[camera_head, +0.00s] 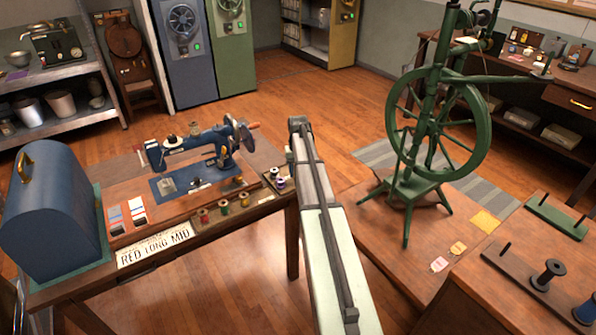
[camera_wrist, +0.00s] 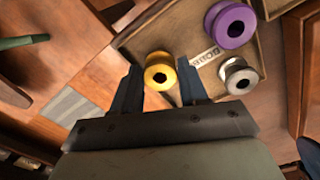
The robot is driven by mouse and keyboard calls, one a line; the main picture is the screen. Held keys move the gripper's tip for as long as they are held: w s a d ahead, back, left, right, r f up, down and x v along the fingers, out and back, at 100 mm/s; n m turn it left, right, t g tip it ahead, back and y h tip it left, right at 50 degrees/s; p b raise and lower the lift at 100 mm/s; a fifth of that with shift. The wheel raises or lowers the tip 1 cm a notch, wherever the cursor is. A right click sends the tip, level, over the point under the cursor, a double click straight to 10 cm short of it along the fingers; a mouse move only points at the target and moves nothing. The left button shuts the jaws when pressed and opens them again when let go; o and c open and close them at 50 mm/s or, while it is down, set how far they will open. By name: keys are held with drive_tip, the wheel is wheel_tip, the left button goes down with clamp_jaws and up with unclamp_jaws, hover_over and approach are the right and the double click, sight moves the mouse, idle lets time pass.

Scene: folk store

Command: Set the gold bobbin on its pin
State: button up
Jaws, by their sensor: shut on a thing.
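The gold bobbin (camera_wrist: 160,72) is between the two fingers of my gripper (camera_wrist: 160,88) in the wrist view, and the gripper is shut on it. Its round end with a dark hole faces the camera. It is over or in the left part of a shallow tray (camera_wrist: 252,16); I cannot tell whether it is clear of the tray floor. In the head view my arm hides the gripper and the gold bobbin. A dark rack (camera_head: 520,266) at the lower right has a bare pin (camera_head: 505,249), and a green rack (camera_head: 556,217) behind it also has upright pins.
A purple bobbin (camera_wrist: 231,25) and a silver bobbin (camera_wrist: 239,76) lie in the tray close to my gripper. The sewing machine (camera_head: 200,150) and several thread spools (camera_head: 223,207) are on the table. A green spinning wheel (camera_head: 440,120) stands between this table and the racks.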

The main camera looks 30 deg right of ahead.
drive_tip(key=shift+r, duration=0.1)
drive_tip(key=shift+r, duration=2.4)
drive_tip(key=shift+s, duration=0.1)
